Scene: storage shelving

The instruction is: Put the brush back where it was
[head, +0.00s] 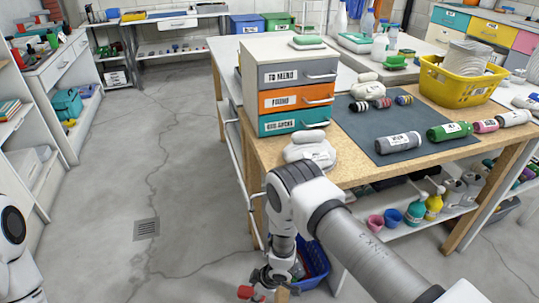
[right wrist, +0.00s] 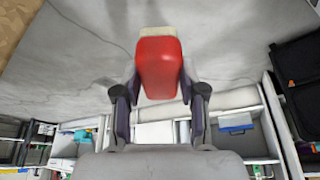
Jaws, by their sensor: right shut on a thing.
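The brush shows in the right wrist view as a red block (right wrist: 158,66) with a pale cream end. My right gripper (right wrist: 158,88) is shut on its sides. In the head view my right gripper (head: 262,284) hangs low in front of the workbench, with red (head: 245,292) at its tip. Most of the brush is hidden or cut off there. My left gripper is outside the frame.
The workbench (head: 355,165) bears a drawer unit (head: 297,55), a dark mat (head: 375,118) with rolls, and a yellow basket (head: 450,85). A blue basket (head: 318,262) is on the floor beside my right gripper. Shelving (head: 45,160) stands left; open floor (head: 130,180) lies between.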

